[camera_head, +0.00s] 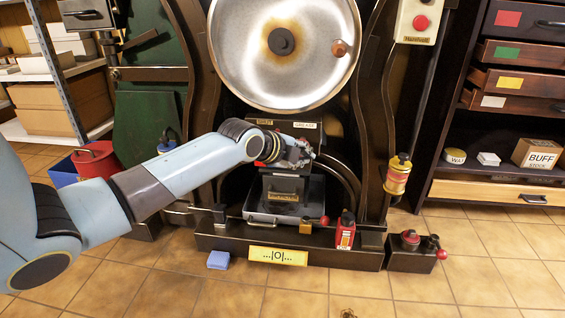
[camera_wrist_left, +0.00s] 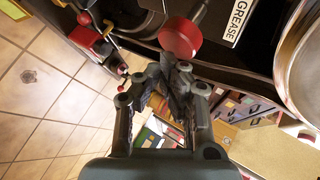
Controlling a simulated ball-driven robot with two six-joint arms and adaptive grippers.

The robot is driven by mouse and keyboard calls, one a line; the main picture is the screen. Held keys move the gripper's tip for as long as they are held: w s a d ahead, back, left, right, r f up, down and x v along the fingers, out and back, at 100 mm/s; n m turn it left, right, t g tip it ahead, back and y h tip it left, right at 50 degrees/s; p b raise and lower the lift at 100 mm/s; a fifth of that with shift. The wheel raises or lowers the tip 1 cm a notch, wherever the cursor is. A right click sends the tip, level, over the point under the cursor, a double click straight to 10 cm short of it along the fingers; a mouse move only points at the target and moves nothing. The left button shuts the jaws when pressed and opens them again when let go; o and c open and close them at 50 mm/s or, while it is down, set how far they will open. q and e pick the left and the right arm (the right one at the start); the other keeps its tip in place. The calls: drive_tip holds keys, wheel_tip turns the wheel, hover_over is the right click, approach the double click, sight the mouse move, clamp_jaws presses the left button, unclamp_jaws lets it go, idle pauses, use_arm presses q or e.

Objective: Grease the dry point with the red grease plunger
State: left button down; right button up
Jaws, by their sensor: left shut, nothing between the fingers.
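A round red knob (camera_wrist_left: 180,36), which looks like the red grease plunger, shows in the left wrist view beside a white GREASE label (camera_wrist_left: 237,20). In the head view the label (camera_head: 305,125) is on the machine below the big metal disc, and the knob is hidden by my gripper or too small to tell. My left gripper (camera_head: 300,152) is shut and empty in front of the machine. In the left wrist view its fingers (camera_wrist_left: 168,72) are just below the knob; I cannot tell whether they touch it. I cannot make out the dry point. My right gripper is not in view.
A big metal disc (camera_head: 284,50) is above my gripper. A metal tray (camera_head: 262,218) is below it. A red can (camera_head: 345,232) and a yellow can (camera_head: 397,176) are to the right. Drawers (camera_head: 515,52) stand farther right. The tiled floor in front is mostly clear.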

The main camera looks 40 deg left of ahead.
use_arm(q)
drive_tip(key=shift+w+a+b, duration=0.45)
drive_tip(key=shift+w, duration=0.25)
drive_tip(key=shift+w+a+b, duration=0.4)
drive_tip(key=shift+w+b, duration=0.05)
drive_tip(key=shift+w, duration=0.25)
idle(1.6)
drive_tip(key=s+d+p, duration=0.2)
drive_tip(key=s, duration=0.1)
drive_tip(key=shift+s, duration=0.3)
idle(0.3)
